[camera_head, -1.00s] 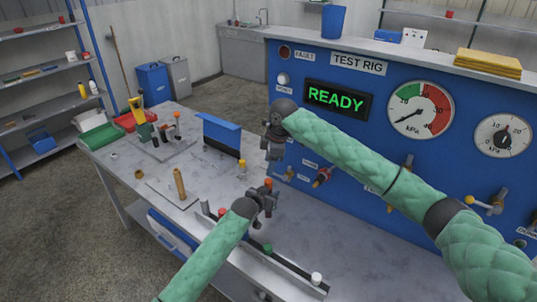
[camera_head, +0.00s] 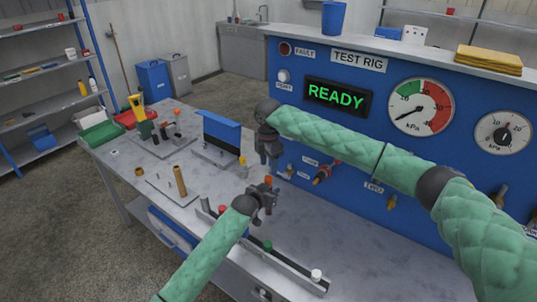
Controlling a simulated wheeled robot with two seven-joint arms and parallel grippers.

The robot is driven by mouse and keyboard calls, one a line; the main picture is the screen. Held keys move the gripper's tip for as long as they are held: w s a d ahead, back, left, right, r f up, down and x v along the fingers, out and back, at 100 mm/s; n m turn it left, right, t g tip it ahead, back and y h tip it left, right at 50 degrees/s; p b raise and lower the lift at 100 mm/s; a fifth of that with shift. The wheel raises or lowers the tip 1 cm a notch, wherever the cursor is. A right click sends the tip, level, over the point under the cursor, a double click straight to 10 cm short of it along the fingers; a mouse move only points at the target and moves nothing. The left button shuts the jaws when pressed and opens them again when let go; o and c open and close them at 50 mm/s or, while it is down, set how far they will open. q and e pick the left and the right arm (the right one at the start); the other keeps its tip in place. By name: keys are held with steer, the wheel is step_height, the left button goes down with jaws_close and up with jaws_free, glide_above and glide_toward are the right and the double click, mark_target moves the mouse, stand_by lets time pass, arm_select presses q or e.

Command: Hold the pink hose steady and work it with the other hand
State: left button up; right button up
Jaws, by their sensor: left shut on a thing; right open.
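My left gripper (camera_head: 267,200) is over the bench near the rail. It is shut on a small orange-topped piece (camera_head: 268,180), mostly hidden by the jaws. My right gripper (camera_head: 269,158) is open, pointing down above and behind the left one, apart from it. I cannot make out a clearly pink hose; the fingers and the small size hide which hose is held.
A long rail (camera_head: 290,268) on the bench (camera_head: 345,250) carries a green cap (camera_head: 267,246) and a white cap (camera_head: 316,275). The blue test rig panel (camera_head: 440,165) stands behind.

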mark_target(269, 177)
step_height(269, 177, down, 6)
steer(key=shift+f, duration=0.25)
steer(key=c, duration=1.1)
steer(key=shift+o, duration=0.2)
steer(key=shift+r, duration=0.9)
steer(key=shift+r, duration=1.95)
steer(key=shift+r, duration=0.2)
steer(key=shift+r, duration=1.35)
